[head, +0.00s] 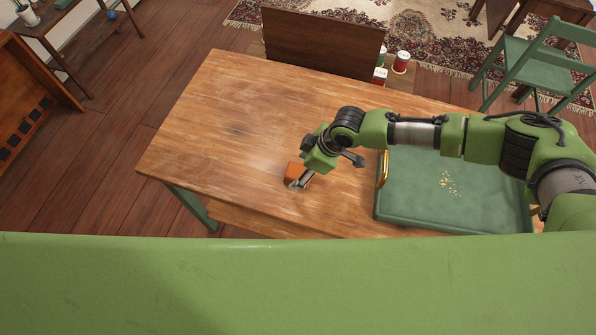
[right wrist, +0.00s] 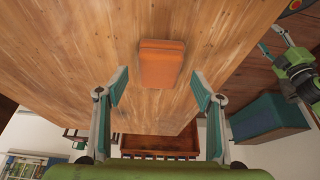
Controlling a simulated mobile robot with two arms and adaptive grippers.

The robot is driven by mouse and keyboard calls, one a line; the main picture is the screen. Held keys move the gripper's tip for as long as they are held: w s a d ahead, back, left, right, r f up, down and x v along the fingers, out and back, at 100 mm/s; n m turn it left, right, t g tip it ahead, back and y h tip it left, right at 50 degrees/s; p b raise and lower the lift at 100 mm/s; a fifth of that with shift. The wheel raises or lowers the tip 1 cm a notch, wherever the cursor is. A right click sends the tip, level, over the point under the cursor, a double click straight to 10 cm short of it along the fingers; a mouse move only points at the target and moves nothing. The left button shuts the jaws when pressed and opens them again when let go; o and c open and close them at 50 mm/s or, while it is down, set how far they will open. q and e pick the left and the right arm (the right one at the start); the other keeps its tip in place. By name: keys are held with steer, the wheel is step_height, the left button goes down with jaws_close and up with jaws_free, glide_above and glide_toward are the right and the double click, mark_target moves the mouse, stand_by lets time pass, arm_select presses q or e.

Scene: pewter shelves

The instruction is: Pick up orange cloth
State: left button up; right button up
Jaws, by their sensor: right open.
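The orange cloth (head: 294,170) is a small folded block lying on the wooden table near its front edge. It also shows in the right wrist view (right wrist: 161,63). My right gripper (right wrist: 161,88) is open and empty. Its two fingers are spread to either side of the cloth's line, with the cloth beyond the tips in that view. In the head view my right gripper (head: 300,184) is close over the cloth and hides part of it. Green and black parts of what looks like my left arm show at the right wrist view's right edge; its jaw state is unclear.
A green tray (head: 455,220) with a gold handle and small yellowish bits stands on the table (head: 230,110) to the right. A brown panel (head: 322,42) and small cans (head: 401,62) are at the far side. The table's left part is clear.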

steer(key=shift+x, duration=1.3)
steer(key=c, duration=1.2)
steer(key=shift+o, duration=0.2)
steer(key=shift+r, duration=0.1)
steer(key=shift+r, duration=0.45)
steer(key=s+d+r+b, duration=0.2)
steer(key=s+d+r, duration=0.7)
steer(key=r, duration=0.3)
steer(key=shift+s+d, duration=0.3)
steer(key=shift+d, duration=0.25)
